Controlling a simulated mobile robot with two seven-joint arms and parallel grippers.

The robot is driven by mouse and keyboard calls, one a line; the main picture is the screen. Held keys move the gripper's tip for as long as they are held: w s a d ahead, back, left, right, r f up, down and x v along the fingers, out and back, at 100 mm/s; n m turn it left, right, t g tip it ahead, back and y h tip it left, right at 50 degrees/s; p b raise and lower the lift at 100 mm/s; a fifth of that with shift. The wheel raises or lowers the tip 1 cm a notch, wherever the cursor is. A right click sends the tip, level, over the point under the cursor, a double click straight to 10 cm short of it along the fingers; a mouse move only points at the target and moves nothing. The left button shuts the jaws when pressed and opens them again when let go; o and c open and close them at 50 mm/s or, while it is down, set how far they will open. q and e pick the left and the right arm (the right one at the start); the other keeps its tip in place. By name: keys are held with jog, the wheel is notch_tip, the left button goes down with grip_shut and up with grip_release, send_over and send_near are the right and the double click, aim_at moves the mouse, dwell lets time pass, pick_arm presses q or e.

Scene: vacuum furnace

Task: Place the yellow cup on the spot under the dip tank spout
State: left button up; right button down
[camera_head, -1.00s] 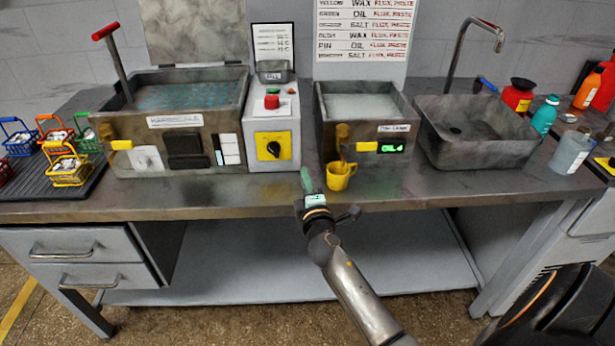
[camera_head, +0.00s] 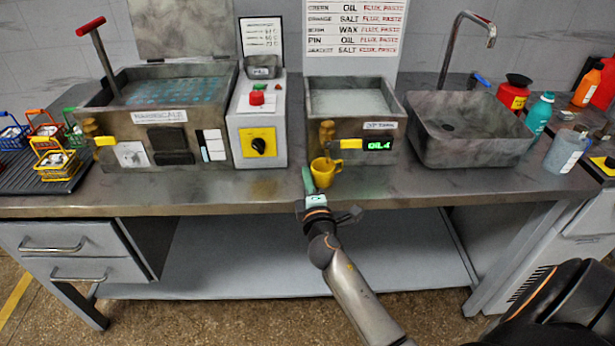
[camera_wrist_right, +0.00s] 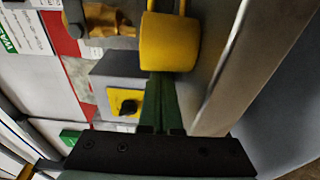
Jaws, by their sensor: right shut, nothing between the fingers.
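The yellow cup (camera_head: 323,176) stands upright on the bench top in front of the dip tank (camera_head: 352,150), below its brass spout (camera_head: 327,135). Its handle points right in the head view. My right gripper (camera_head: 308,181), with green fingers, is shut and empty close against the left side of the cup. In the right wrist view the shut fingers (camera_wrist_right: 161,102) end right beside the cup (camera_wrist_right: 170,42); I cannot tell whether they touch it. The spot under the cup is hidden. My left gripper is not in view.
A grey control box (camera_head: 257,135) with a yellow switch panel and a larger tank (camera_head: 165,125) stand left. A sink (camera_head: 470,130) and several bottles are at right. Wire baskets sit on a black rack (camera_head: 40,180) at far left. The bench front edge is clear.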

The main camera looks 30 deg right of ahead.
jog(key=shift+s+d, duration=0.8)
jog(key=shift+d, duration=0.05)
jog(key=shift+w, duration=0.1)
